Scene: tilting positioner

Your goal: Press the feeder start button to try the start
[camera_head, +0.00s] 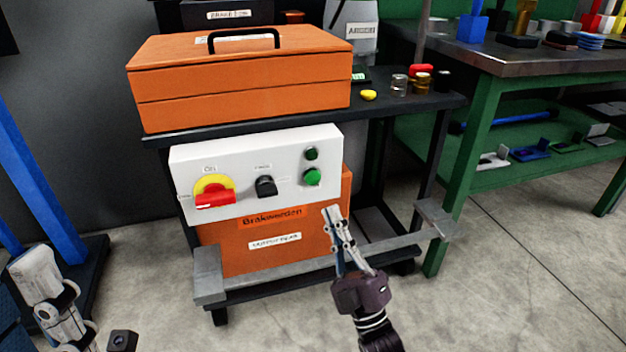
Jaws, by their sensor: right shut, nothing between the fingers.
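A white control panel (240,155) hangs at the front of a dark cart. At its right end are a bright green round button (312,177) and a smaller dark green round part (311,154) above it. Their labels are too small to read, so I cannot tell which is the feeder start. My right gripper (332,210) is shut and empty, its fingertips pointing up, just below and right of the bright green button and apparently apart from it. White jointed parts of my left arm (45,290) show at the lower left; its fingers cannot be made out clearly.
The panel also has a red handle on yellow (214,195) and a black selector knob (265,186). An orange toolbox (240,80) stands on the cart top. A grey bar (330,262) crosses low in front. A green workbench (480,75) stands right; floor right is clear.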

